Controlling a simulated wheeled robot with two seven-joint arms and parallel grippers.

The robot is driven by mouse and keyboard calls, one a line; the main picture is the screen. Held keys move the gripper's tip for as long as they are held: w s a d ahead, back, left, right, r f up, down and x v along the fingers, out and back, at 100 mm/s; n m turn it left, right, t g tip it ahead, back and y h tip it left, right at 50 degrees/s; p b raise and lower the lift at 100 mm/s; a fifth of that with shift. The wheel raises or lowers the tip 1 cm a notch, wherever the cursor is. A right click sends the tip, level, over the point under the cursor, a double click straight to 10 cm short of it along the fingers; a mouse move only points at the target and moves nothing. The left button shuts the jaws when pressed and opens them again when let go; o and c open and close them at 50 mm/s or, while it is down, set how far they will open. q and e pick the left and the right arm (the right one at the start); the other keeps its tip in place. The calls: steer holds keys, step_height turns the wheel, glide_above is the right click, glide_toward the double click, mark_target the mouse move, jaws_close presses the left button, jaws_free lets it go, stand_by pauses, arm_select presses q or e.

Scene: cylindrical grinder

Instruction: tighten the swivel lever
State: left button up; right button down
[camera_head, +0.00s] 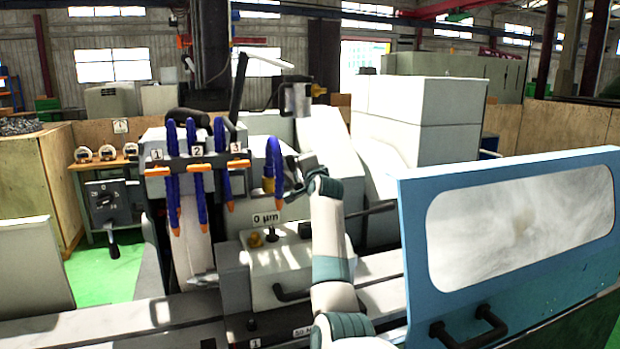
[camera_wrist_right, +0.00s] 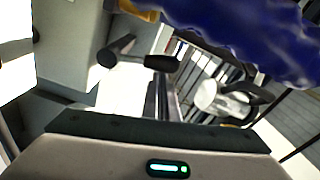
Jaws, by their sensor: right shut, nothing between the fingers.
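My right gripper (camera_head: 298,170) is at the end of my right arm, in the middle of the head view, close to the right-hand blue coolant hose (camera_head: 273,165). In the right wrist view its narrow fingers (camera_wrist_right: 160,92) are together and empty. A lever with a black grip (camera_wrist_right: 162,63) lies just beyond the fingertips, its rod running left to a dark cylindrical end (camera_wrist_right: 113,51). I take it for the swivel lever. I cannot tell whether the fingers touch it. In the head view I cannot pick it out near the gripper. My left gripper is not in view.
Blue hoses with orange nozzles (camera_head: 197,175) hang left of my gripper; one (camera_wrist_right: 240,35) crosses the wrist view's top. A blue-framed guard (camera_head: 412,255) stands right. A block with a black handle (camera_head: 292,292) is below. A control box with a switch (camera_head: 104,200) is left.

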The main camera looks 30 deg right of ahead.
steer(key=a+n, duration=0.1)
steer(key=n+b, duration=0.1)
steer(key=shift+w+a+f+n, duration=0.2)
steer(key=shift+a+f+n, duration=0.1)
steer(key=shift+a+n, duration=0.25)
steer(key=shift+n, duration=0.25)
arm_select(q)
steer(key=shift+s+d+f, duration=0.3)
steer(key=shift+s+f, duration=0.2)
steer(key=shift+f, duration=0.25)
arm_select(e)
steer(key=shift+w, duration=0.1)
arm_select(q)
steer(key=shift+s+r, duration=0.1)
arm_select(e)
steer(key=shift+a+f, duration=0.1)
steer(key=shift+f, duration=0.1)
